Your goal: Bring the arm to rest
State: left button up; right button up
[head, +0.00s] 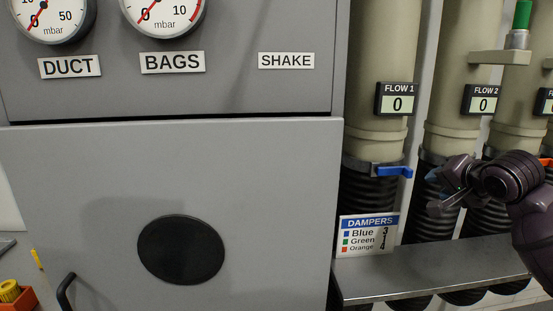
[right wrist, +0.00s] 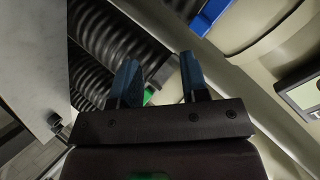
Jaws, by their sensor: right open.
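My right gripper (head: 434,190) is at the right of the head view, in front of the black ribbed hoses, its fingers pointing left. It is open and nothing shows held between its fingers. In the right wrist view its two blue-tipped fingers (right wrist: 160,80) stand apart. A blue damper handle (head: 394,171) sits sideways on the left pipe, left of the gripper and apart from it. A blue piece also shows in the right wrist view (right wrist: 208,17), beyond the fingers. A small green patch (right wrist: 149,96) shows behind the fingers; I cannot tell what it is. My left gripper is not in view.
A metal shelf (head: 430,268) runs below the hoses, with a DAMPERS sign (head: 366,236) at its left. A green handle (head: 522,14) stands upright at top right. A grey cabinet (head: 270,200) with gauges fills the left. An orange bin (head: 20,300) is at bottom left.

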jog(key=s+a+f+n, duration=0.1)
jog(key=s+f, duration=0.1)
jog(key=f, duration=0.2)
jog(key=s+f+n+g, duration=0.1)
jog(key=s+f, duration=0.1)
jog(key=f, duration=0.3)
jog(key=s+a+f+g, duration=0.1)
jog(key=s+f, duration=0.1)
jog(key=f, duration=0.3)
jog(key=shift+s+a+f+n, duration=0.25)
jog(key=shift+s+a+n, duration=0.05)
jog(key=shift+n, duration=0.1)
jog(key=s+a+f+n+g+h, duration=0.1)
jog(key=s+a+f+n+g, duration=0.1)
jog(key=s+f, duration=0.75)
jog(key=s+a+f+n+g, duration=0.25)
jog(key=s+f, duration=0.45)
jog(key=s, duration=0.5)
jog(key=s+a+f+n+g+h, duration=0.1)
jog(key=s+f+n+g, duration=0.1)
jog(key=s, duration=1)
jog(key=w+f+t, duration=0.8)
jog(key=f, duration=0.2)
jog(key=shift+f+n+y, duration=0.3)
jog(key=shift+f+n, duration=0.1)
jog(key=shift+n, duration=0.05)
jog(key=shift+a, duration=0.1)
